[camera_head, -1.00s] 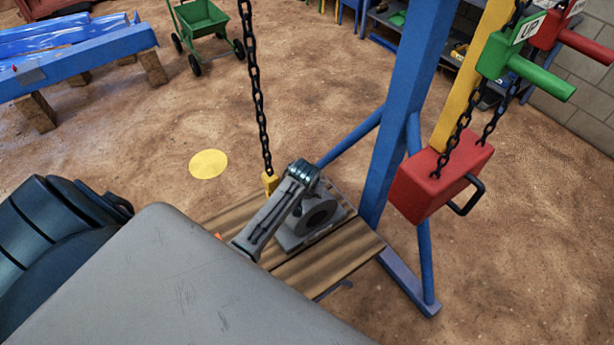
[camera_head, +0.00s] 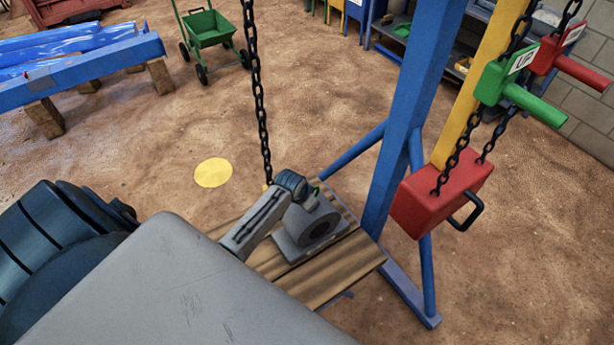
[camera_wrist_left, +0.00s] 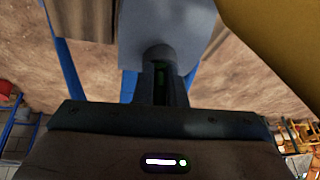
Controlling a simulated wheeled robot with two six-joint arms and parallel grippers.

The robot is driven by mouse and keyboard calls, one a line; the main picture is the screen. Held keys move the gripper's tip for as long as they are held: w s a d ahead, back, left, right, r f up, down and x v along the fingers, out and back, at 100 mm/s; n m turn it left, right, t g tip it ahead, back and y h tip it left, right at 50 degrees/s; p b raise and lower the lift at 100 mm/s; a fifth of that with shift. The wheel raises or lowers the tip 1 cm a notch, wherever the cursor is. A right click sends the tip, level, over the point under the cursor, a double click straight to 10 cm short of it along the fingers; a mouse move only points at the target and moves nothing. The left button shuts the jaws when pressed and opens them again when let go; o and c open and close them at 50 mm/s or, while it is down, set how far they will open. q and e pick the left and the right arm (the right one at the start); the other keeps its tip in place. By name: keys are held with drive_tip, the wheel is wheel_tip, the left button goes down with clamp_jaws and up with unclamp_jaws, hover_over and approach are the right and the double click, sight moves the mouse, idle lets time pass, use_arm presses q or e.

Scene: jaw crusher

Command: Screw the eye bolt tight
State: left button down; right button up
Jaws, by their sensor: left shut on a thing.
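A grey bearing-like block (camera_head: 318,228) with a round dark hole sits on a wooden pallet (camera_head: 335,272). My left arm reaches over it from the left, and my left gripper (camera_head: 313,195) is at the top of the block. In the left wrist view, my left gripper (camera_wrist_left: 164,84) is shut on a small, dark green thing between its fingers, apparently the eye bolt (camera_wrist_left: 161,76). It is right against a rounded grey boss on the block (camera_wrist_left: 160,53). Most of the eye bolt is hidden by the fingers. My right gripper is not in view.
A black chain (camera_head: 257,90) hangs close behind my left wrist. A large yellow part (camera_wrist_left: 275,35) is close by in the wrist view. Green and red handles hang above.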

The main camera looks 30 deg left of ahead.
use_arm(q)
drive_tip(key=m, duration=0.1)
drive_tip(key=a+m+h, duration=0.1)
drive_tip(key=m, duration=0.1)
drive_tip(key=shift+s+f, duration=0.15)
drive_tip(key=shift+f, duration=0.15)
drive_tip(key=c, duration=1.4)
unclamp_jaws()
drive_tip(key=shift+r, duration=0.1)
drive_tip(key=shift+w, duration=0.2)
drive_tip(key=b+v, duration=0.3)
drive_tip(key=v, duration=0.7)
drive_tip(key=shift+r, duration=0.35)
drive_tip(key=shift+s, duration=0.1)
